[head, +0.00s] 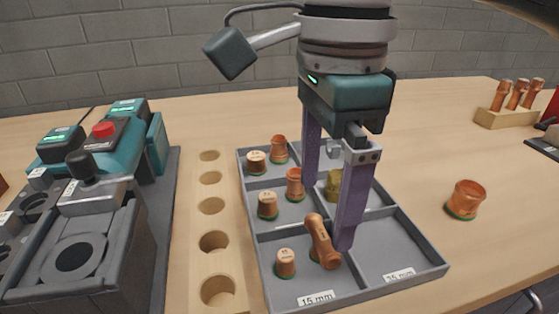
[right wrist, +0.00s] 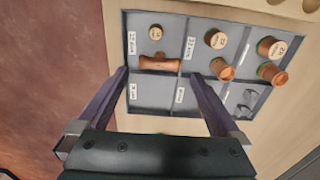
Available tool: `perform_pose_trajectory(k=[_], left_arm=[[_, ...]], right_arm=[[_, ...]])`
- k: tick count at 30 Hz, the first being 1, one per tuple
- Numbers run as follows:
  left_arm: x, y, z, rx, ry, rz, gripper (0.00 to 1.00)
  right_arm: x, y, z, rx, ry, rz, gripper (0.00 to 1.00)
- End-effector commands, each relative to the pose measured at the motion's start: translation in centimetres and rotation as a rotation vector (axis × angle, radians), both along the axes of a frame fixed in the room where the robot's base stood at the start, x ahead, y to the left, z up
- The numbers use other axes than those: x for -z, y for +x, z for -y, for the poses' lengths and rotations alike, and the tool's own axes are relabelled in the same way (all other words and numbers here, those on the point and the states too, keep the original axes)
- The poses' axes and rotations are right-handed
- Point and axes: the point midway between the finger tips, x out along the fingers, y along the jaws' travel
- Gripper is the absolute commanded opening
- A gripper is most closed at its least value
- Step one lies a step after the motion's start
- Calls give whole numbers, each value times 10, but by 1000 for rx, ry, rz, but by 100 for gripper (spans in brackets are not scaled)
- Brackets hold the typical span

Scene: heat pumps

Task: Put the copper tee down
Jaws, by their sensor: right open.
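The copper tee (head: 321,243) lies on its side in the front left compartment, labelled 15 mm, of the grey divided tray (head: 358,291). It is close to the divider, and I cannot tell whether it leans on it. A short copper cap (head: 286,263) stands beside it. My right gripper (head: 328,217) is open, its purple fingers spread above the tray with one coming down near the tee. In the right wrist view the tee (right wrist: 160,63) lies just beyond the open fingertips (right wrist: 160,74), apparently with nothing held between them. My left gripper is not in view.
Several copper fittings (head: 267,205) stand in the other compartments. A wooden block with holes (head: 211,206) is left of the tray, beside a teal and grey machine (head: 78,245). A loose copper fitting (head: 466,199) stands right; a wooden rack (head: 505,118) holds copper pieces behind.

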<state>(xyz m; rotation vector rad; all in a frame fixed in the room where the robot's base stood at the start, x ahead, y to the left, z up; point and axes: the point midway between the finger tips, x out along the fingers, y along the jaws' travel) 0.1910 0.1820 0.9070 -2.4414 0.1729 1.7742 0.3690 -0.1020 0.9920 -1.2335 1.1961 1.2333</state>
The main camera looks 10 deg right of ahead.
Motion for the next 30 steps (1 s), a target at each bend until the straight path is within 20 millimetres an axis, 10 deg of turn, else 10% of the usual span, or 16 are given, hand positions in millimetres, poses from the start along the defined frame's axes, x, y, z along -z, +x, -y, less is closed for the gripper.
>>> perform_pose_trajectory(k=[6, 15, 30], left_arm=[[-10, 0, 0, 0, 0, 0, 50], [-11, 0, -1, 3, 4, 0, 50], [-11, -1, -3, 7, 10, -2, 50]], right_arm=[[-47, 1, -1, -2, 2, 3, 100], [-66, 0, -1, -3, 2, 0, 100], [35, -78, -51, -986, 242, 290, 100]])
